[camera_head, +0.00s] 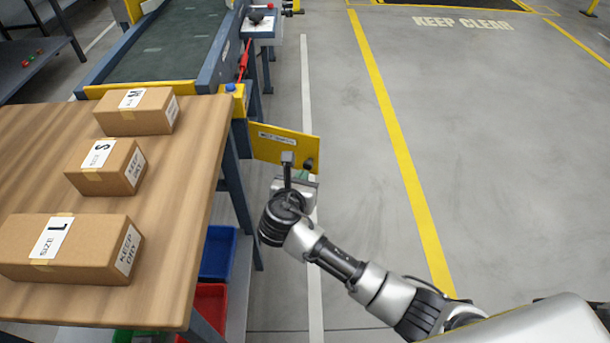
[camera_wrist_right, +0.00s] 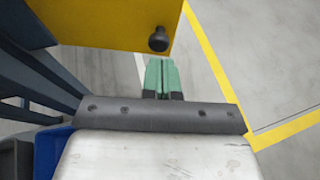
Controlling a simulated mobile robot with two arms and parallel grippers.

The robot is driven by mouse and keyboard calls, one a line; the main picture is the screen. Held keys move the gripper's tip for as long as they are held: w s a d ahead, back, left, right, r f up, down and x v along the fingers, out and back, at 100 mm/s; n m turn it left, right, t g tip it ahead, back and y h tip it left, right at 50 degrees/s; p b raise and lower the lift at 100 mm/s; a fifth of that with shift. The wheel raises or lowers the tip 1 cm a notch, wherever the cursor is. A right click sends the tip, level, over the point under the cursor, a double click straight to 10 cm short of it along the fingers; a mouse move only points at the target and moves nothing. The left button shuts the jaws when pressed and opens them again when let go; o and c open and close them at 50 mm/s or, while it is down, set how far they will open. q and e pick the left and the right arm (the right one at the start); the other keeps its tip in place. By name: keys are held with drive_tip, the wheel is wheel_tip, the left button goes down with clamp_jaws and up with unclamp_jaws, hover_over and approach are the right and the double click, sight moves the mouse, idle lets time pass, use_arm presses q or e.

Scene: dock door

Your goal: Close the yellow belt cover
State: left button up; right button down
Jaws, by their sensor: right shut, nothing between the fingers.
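The yellow belt cover (camera_head: 275,142) stands swung out to the right from the blue frame at the conveyor's near end, with a label along its top. It fills the top of the right wrist view (camera_wrist_right: 100,22), where its dark round knob (camera_wrist_right: 158,40) shows near the lower right corner. My right gripper (camera_head: 304,174) is at the cover's outer end, just in front of the knob. Its green fingertips (camera_wrist_right: 161,66) are shut together and empty, a little below the knob in the wrist view. I cannot tell whether they touch the cover. My left gripper is out of view.
A wooden table (camera_head: 190,225) with several cardboard boxes stands at the left. The conveyor (camera_head: 165,45) lies behind it. A blue bin (camera_head: 218,252) and a red bin (camera_head: 206,305) sit below the table edge. The floor to the right is clear, with a yellow line (camera_head: 400,150).

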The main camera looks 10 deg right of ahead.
drive_tip(key=shift+w+d, duration=0.3)
drive_tip(key=shift+w, duration=0.3)
drive_tip(key=shift+w+d, duration=0.3)
drive_tip(key=shift+w, duration=0.3)
